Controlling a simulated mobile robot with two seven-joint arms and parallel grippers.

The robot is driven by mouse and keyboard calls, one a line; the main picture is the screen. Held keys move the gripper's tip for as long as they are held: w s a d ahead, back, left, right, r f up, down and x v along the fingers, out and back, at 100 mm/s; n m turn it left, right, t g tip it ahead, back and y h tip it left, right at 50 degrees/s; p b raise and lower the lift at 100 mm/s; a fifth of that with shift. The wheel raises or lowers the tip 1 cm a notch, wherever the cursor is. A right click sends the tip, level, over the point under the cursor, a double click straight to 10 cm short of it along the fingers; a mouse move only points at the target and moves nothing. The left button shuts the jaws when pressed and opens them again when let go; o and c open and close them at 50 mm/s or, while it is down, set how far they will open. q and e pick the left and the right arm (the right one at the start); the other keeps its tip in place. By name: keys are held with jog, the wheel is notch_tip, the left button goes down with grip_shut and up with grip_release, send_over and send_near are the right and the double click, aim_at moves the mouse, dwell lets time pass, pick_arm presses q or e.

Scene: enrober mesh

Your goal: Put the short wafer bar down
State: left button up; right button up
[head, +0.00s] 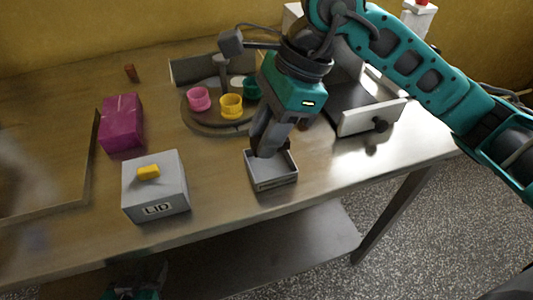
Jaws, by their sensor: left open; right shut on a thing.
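My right gripper (270,140) points down over a small open grey tray (274,183) near the table's front edge. It is shut on a dark brown piece, apparently the short wafer bar (265,151), mostly hidden by the fingers. The bar is at or just above the tray's back rim; I cannot tell whether it touches. My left gripper (135,284) shows only partly at the bottom edge, low in front of the table, and is open.
A grey box marked LID (155,195) with a yellow knob stands left of the tray. Behind are a magenta box (121,122), a round stand (205,122) with coloured cups, a small brown block (131,73) and an open drawer (370,117) at right.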

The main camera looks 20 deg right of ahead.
aim_at(266, 168)
notch_tip(266, 168, down, 5)
jog(key=shift+r, duration=0.15)
jog(key=shift+f+b, duration=0.2)
jog(key=shift+b, duration=0.25)
jog(key=o, duration=0.5)
